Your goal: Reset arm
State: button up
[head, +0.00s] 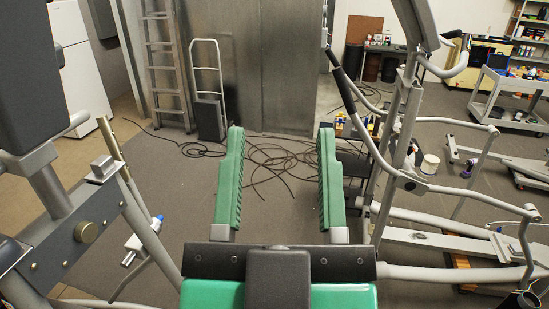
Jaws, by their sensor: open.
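My gripper (281,140) is in the middle of the head view, with its two long green ridged fingers pointing away from me. The fingers are wide apart and parallel, and nothing is between them but a view of the floor. A dark bar and a green body show at the base of the fingers. No part of my gripper visibly touches anything. The rest of my arm is mostly out of view.
A grey elliptical machine (412,120) stands close on the right, and grey exercise equipment (75,230) close on the left. Black cables (275,160) lie on the floor ahead. A ladder (163,70), hand truck (208,95) and white fridge (80,75) stand behind. Grey floor is open at centre left.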

notch_tip(320, 180, up, 6)
jog(key=p, duration=0.5)
jog(key=shift+s+p, duration=0.25)
jog(key=shift+p, duration=0.05)
jog(key=shift+d, duration=0.1)
dwell(0.5)
